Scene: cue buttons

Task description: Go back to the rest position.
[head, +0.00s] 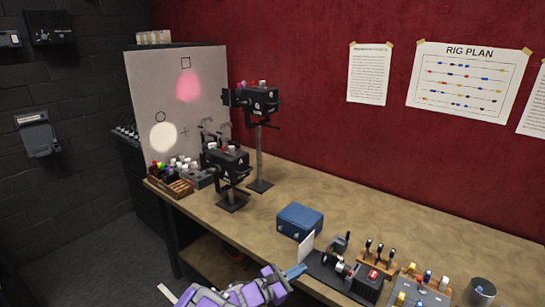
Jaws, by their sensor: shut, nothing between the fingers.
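My purple and grey arm reaches in from the bottom edge in the head view. My gripper (294,271) is at its end, small and partly hidden, with its fingers shut and empty. It is in front of the blue box (300,221) and left of a black console (330,264) with a red button (373,275). A white card (306,247) stands upright just behind the gripper. I cannot tell whether the gripper touches the console.
The wooden table (262,202) carries two black lamps on stands (229,166) (259,100), a rack of levers (377,255), a grey panel with coloured knobs (420,292) and a dark cup (480,292). A pale screen (205,72) with pink and cream light spots stands at the far left end.

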